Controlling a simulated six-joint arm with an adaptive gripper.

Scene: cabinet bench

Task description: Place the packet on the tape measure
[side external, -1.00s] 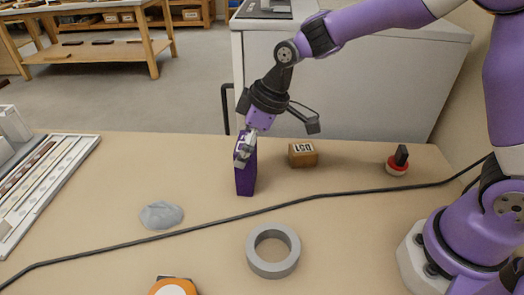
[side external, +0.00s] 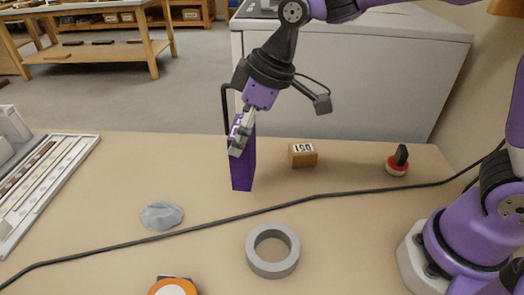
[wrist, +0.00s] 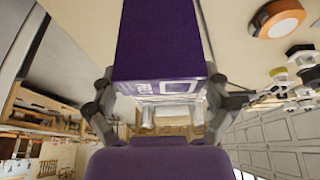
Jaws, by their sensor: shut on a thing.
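The packet is a tall purple box (side external: 243,175), upright and slightly tilted, near the back middle of the bench in the side view. My gripper (side external: 239,143) is shut on its upper part. In the wrist view the packet (wrist: 160,42) fills the top middle, between the fingers of my gripper (wrist: 160,95). The tape measure (side external: 173,287), orange with a pale round face, lies at the front edge of the side view, partly cut off. It also shows at the upper right of the wrist view (wrist: 278,18). The packet is well behind it.
A grey ring (side external: 273,251) lies front middle, and a grey lump (side external: 161,215) lies left of it. A black cable (side external: 220,221) crosses the bench. A wooden block (side external: 302,154) and a red-and-black stamp-like thing (side external: 397,160) stand at the back right. A tray (side external: 50,185) is at left.

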